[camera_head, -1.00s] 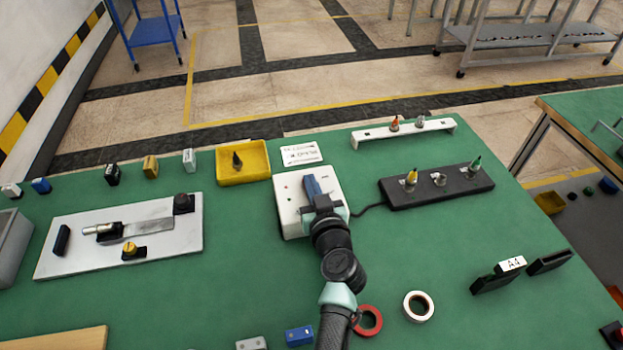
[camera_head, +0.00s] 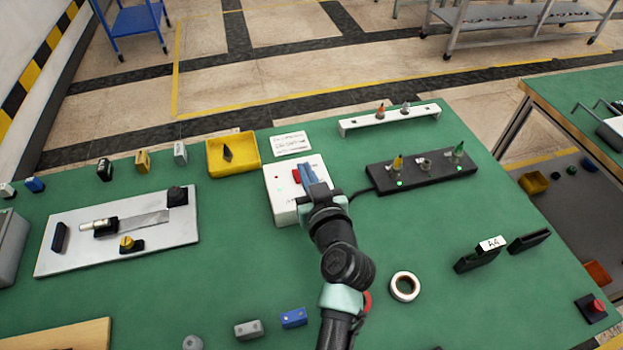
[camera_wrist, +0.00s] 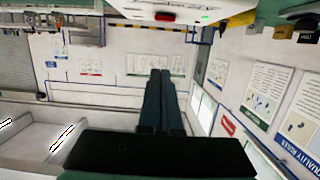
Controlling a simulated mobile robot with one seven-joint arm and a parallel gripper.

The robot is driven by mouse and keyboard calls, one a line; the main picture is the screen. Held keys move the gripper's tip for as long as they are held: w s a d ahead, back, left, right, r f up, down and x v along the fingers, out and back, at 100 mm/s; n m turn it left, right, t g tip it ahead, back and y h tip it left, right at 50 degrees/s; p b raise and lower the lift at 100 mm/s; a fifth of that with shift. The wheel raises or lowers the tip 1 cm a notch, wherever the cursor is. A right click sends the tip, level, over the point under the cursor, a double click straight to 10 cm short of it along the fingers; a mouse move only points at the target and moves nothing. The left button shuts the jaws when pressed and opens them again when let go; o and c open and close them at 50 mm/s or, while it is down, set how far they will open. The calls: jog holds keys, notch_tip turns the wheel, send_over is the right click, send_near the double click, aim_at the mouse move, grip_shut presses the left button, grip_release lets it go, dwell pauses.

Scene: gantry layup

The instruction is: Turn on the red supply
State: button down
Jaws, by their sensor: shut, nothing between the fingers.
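A white supply box (camera_head: 283,207) stands on the green table in the middle of the head view, with a red switch (camera_head: 297,177) on its top. My gripper (camera_head: 304,166) is shut and empty; its blue fingers are over the box, just right of the red switch, and the wrist covers the box's right front part. I cannot tell from the head view whether the fingers touch the box. In the wrist view the shut fingers (camera_wrist: 160,74) show below the box (camera_wrist: 135,12), apart from it in the picture. The red part (camera_wrist: 165,17) and a small green light (camera_wrist: 204,18) show there.
A yellow bin (camera_head: 213,168) and a white card (camera_head: 291,144) lie behind. A grey plate (camera_head: 75,250) is left. White tape (camera_head: 404,287) lies right of my arm.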

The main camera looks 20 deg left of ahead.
jog(key=shift+r+v, duration=0.15)
jog(key=shift+v, duration=0.85)
jog(key=shift+r+v, duration=0.15)
jog(key=shift+v, duration=0.85)
jog(key=w+d+r+m+t+h+p, duration=0.1)
jog(key=d+r+t+p, duration=0.15)
jog(key=r, duration=1.35)
jog(key=w+d+r+m+t+h+p, duration=0.15)
jog(key=d+r+t, duration=0.25)
jog(key=r, duration=1.2)
jog(key=s+d+r+m+t+h, duration=0.1)
jog(key=s+d+r+t+h, duration=0.1)
jog(key=s+r, duration=0.3)
jog(key=s+d+r+m+t+h+p, duration=0.1)
jog(key=s+r, duration=0.4)
jog(key=r, duration=0.7)
jog(key=s+d+r+m+t+h+p, duration=0.1)
jog(key=s+d+r+m+t+h, duration=0.1)
jog(key=s+r+t, duration=0.3)
notch_tip(320, 180, up, 3)
jog(key=shift+d+r+h, duration=0.2)
jog(key=shift+d+h, duration=0.35)
jog(key=shift+d, duration=0.1)
jog(key=shift+s, duration=0.15)
